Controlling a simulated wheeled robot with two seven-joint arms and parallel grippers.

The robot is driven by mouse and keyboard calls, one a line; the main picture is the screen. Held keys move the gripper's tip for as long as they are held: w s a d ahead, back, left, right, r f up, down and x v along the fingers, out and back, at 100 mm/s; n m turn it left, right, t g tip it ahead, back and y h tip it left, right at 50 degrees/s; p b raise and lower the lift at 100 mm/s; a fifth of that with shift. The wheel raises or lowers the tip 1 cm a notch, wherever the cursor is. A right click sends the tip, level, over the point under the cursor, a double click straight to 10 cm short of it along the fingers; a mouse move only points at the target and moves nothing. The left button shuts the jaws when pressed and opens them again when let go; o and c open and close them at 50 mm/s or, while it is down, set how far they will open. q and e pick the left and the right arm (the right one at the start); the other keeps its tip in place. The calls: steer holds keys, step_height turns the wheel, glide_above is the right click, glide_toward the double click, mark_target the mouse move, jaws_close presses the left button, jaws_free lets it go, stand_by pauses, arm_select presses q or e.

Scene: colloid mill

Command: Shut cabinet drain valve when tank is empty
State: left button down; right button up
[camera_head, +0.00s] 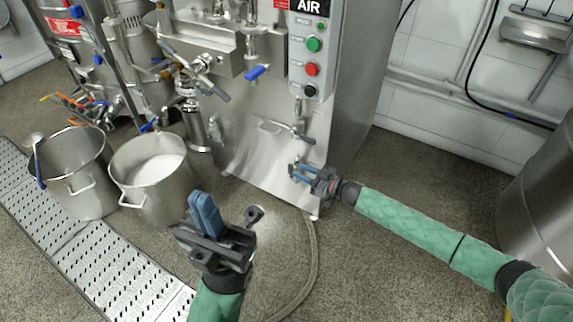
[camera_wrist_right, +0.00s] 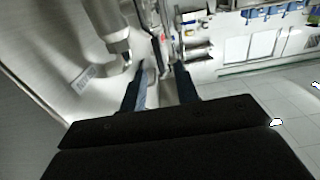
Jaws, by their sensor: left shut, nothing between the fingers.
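The steel cabinet (camera_head: 250,130) stands in the middle of the head view. A small valve with a bar handle (camera_head: 292,130) sticks out of its lower right front, below the button panel. My right gripper (camera_head: 297,170) is just below that valve, close to the cabinet face. Its blue fingers are apart in the right wrist view (camera_wrist_right: 160,88), with blurred metal fittings beyond them and nothing clearly gripped. My left gripper (camera_head: 206,212) is shut and empty, in front of the cabinet over the floor. The tank's inside is not visible.
A pot of white liquid (camera_head: 150,175) and another steel pot (camera_head: 80,178) stand at left beside a perforated floor grating (camera_head: 90,255). A blue-handled valve (camera_head: 257,72) is higher on the cabinet. A hose (camera_head: 314,260) lies on the floor. A steel vessel (camera_head: 545,190) stands at right.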

mark_target(290, 169)
steer(key=b+x, duration=0.1)
steer(key=x, duration=0.5)
steer(key=shift+w+a, duration=0.2)
steer(key=shift+a, duration=0.15)
jaws_close()
